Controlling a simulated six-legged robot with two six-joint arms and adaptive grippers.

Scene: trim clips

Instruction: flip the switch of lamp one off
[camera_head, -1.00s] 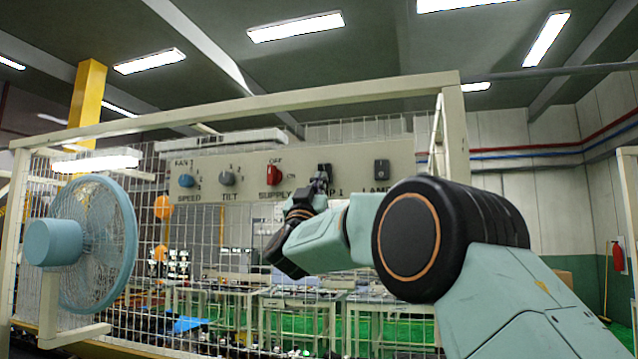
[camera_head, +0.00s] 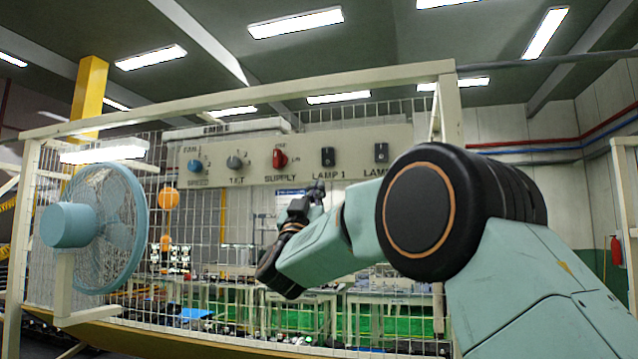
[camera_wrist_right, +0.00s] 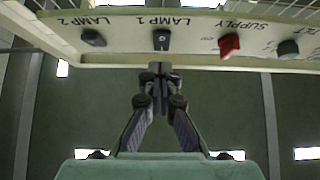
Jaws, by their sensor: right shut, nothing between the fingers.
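The lamp 1 switch (camera_head: 328,157) is a small dark rocker on the pale control panel (camera_head: 354,157), above the label LAMP 1. It also shows upside down in the right wrist view (camera_wrist_right: 161,40), with a small light mark on it. My right gripper (camera_head: 317,186) is shut and empty, just below the LAMP 1 label. In the right wrist view its closed fingertips (camera_wrist_right: 156,74) point at the panel's lower edge, apart from the switch. The lamp 2 switch (camera_head: 381,152) sits to the right. My left gripper is not in view.
The red supply knob (camera_head: 280,158), the tilt knob (camera_head: 234,162) and the blue speed knob (camera_head: 195,166) line the panel to the left. A blue fan (camera_head: 72,225) stands at the left before a wire mesh. Lit ceiling lights hang above.

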